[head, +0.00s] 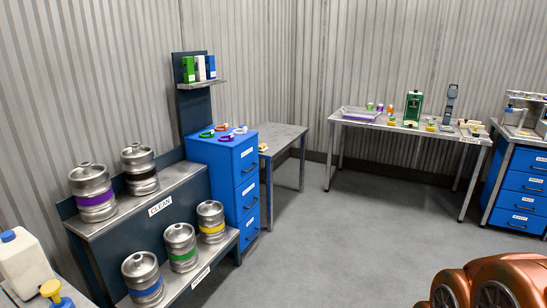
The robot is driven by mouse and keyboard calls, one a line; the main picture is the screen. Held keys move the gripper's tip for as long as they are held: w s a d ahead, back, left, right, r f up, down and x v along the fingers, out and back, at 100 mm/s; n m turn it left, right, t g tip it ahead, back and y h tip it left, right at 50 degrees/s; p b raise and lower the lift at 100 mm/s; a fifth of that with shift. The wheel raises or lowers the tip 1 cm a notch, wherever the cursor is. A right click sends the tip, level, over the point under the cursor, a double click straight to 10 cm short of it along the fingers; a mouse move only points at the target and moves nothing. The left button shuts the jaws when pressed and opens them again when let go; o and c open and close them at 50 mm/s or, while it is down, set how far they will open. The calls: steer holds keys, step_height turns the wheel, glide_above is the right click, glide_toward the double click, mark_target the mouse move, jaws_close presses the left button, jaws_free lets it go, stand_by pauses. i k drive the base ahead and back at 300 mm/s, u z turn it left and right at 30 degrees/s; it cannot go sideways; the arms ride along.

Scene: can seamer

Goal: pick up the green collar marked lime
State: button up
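A green ring-shaped collar (207,134) lies on top of the blue drawer cabinet (222,148), at the left of the top. Its marking is too small to read. Beside it on the same top lie a red collar (222,127), a blue collar (227,138) and a purple-blue collar (241,130). My gripper is not in view. Orange-brown parts at the lower right appear to be my own body.
A two-level keg rack (150,205) with several kegs stands left of the cabinet. A low grey table (282,138) adjoins its right side. A workbench (400,126) with tools stands at the back right. The grey floor (340,225) in the middle is clear.

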mark_target(211, 132)
steer(key=u, duration=0.4)
steer(key=i, duration=1.95)
steer(key=u, duration=1.3)
steer(key=i, duration=1.1)
steer(key=u, duration=0.45)
